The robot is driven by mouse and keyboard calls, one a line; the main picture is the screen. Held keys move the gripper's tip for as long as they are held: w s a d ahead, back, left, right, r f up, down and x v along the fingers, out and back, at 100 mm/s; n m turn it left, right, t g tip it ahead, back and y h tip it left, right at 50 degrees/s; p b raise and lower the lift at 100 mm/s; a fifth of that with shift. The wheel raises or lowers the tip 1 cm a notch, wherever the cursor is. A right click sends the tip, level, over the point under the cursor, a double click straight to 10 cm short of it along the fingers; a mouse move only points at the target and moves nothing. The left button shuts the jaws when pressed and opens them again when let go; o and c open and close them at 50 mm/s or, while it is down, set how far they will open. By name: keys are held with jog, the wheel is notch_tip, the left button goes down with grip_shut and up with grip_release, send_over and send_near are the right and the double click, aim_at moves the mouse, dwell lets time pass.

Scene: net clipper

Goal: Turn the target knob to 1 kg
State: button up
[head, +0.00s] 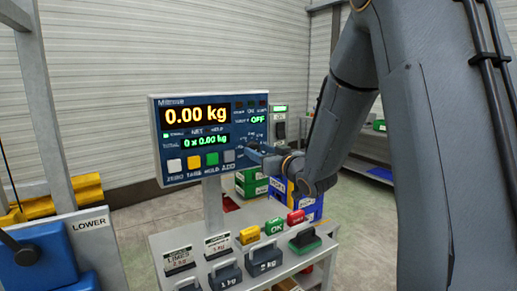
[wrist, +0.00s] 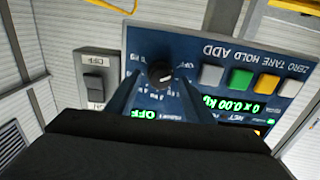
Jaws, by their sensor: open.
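The target knob (wrist: 160,73) is a round black dial with a pale pointer mark on the blue scale panel (wrist: 200,45), which shows upside down in the wrist view. White scale marks ring it, too small to read. My gripper (wrist: 160,76) is open, its two dark fingers on either side of the knob in the picture; I cannot tell whether they touch it. In the head view my gripper (head: 258,153) is at the lower right of the panel (head: 158,150) and the knob is largely hidden. The main display (head: 195,115) reads 0.00 kg, and the target readout (head: 259,119) reads OFF.
White, yellow, green and grey buttons (head: 193,162) line the panel's lower edge. A switch box (wrist: 95,85) is beside the panel. Below, the bench (head: 158,244) holds labelled weights (head: 226,274) and yellow, green and red blocks. A blue unit (head: 40,258) marked LOWER is at left.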

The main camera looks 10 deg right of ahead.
jog(key=shift+w+a, duration=0.15)
jog(key=shift+w, duration=0.45)
jog(key=shift+s, duration=0.1)
jog(key=c, duration=1)
jog(key=shift+c, duration=0.2)
jog(key=m+p, duration=0.1)
jog(key=m, duration=0.2)
jog(key=shift+r+m, duration=0.15)
jog(key=shift+m, duration=0.25)
jog(key=shift+m+p, duration=0.8)
jog(key=shift+m, duration=1.2)
jog(key=shift+r, duration=0.1)
